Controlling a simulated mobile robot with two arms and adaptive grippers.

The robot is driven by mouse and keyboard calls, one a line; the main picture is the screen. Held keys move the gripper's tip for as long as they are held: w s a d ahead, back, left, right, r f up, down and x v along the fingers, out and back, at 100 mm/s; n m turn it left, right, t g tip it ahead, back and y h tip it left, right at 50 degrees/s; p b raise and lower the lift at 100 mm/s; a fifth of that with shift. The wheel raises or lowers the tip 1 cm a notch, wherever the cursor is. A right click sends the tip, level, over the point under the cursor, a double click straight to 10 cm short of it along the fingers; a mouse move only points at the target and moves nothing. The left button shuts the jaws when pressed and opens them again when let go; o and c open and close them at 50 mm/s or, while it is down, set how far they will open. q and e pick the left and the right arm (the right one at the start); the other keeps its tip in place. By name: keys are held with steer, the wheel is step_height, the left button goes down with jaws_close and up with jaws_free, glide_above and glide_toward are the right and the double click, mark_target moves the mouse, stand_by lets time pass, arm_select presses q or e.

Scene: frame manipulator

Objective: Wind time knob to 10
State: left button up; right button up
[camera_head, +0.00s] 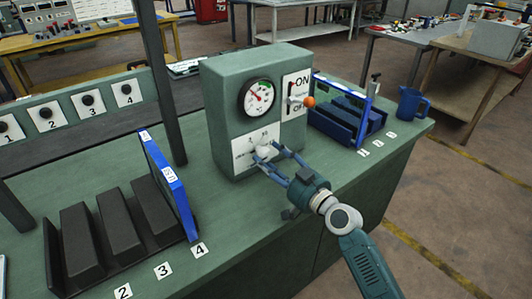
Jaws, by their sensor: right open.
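A green control box (222,100) stands on the workbench. Its front has a round dial gauge (259,97) with a red needle and, below it, a white panel with a light time knob (265,152). The knob's setting is too small to read and partly hidden. My right gripper (272,160) reaches in from the lower right, its open fingers at the knob, one on either side. I cannot tell whether they touch it. My left gripper is not in view.
An ON/OFF lever with an orange ball (309,101) sticks out close to the right of the knob. A blue-framed rack (340,120) and a blue jug (412,104) stand to the right. A black slotted rack with a blue panel (170,185) stands at left. Bare bench top (235,205) lies in front of the box.

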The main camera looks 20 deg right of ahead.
steer(key=shift+x, duration=0.95)
steer(key=shift+w+a, duration=0.1)
steer(key=shift+w, duration=0.15)
steer(key=c, duration=1.1)
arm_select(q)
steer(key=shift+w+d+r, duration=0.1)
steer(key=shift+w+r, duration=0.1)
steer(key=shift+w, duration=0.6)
arm_select(e)
steer(key=shift+c, duration=0.3)
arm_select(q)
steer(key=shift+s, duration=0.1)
arm_select(e)
steer(key=shift+r, duration=0.1)
